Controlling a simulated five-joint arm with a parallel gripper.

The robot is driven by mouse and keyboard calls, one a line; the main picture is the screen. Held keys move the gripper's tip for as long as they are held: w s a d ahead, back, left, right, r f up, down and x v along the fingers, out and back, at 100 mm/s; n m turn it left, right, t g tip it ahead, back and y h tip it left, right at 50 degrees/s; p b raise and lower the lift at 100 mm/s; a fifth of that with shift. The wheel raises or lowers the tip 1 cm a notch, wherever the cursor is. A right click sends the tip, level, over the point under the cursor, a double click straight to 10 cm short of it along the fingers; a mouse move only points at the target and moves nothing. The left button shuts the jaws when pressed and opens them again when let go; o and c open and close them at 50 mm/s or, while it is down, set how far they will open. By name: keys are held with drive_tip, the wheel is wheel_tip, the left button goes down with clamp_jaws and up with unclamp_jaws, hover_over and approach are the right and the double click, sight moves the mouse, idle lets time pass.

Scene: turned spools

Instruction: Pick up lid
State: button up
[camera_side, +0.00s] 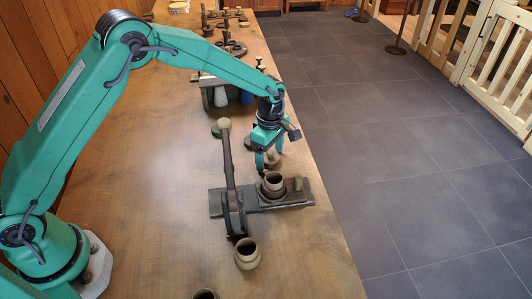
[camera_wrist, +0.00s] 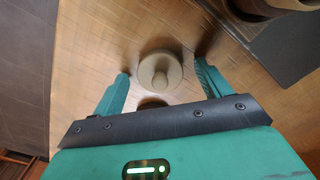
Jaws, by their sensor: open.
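The lid (camera_wrist: 160,71) is a round, tan disc with a small knob at its centre, lying on the wooden table in the wrist view. My gripper (camera_wrist: 162,74) is open, with one teal finger on each side of the lid and a gap at both sides. In the side view my gripper (camera_side: 265,166) points down just behind the dark board. A tan piece beside the fingers there (camera_side: 273,157) looks like the lid, partly hidden by them.
Another pot (camera_side: 246,254) stands on the table nearer the camera. A rack with several small items stands behind my gripper. The table's right edge is close. The table left of the lever is clear.

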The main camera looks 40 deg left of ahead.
sight(271, 155)
drive_tip(key=shift+c, duration=0.3)
drive_tip(key=c, duration=1)
drive_tip(key=shift+r, duration=0.15)
drive_tip(key=shift+r, duration=0.6)
drive_tip(key=r, duration=0.3)
drive_tip(key=shift+s+d+r, duration=0.1)
drive_tip(key=shift+s+d, duration=0.15)
drive_tip(key=shift+d, duration=0.05)
drive_tip(key=s+d+r, duration=0.4)
drive_tip(key=s+d, duration=0.1)
drive_tip(key=s+d+r, duration=0.2)
drive_tip(key=s, duration=0.1)
drive_tip(key=shift+d+r, duration=0.15)
drive_tip(key=shift+d, duration=0.1)
drive_tip(key=shift+s+a+r, duration=0.1)
drive_tip(key=shift+s+r, duration=0.15)
drive_tip(key=shift+r, duration=0.45)
drive_tip(key=shift+s+a+r, duration=0.1)
drive_tip(key=shift+s+r, duration=0.15)
drive_tip(key=shift+r, duration=0.4)
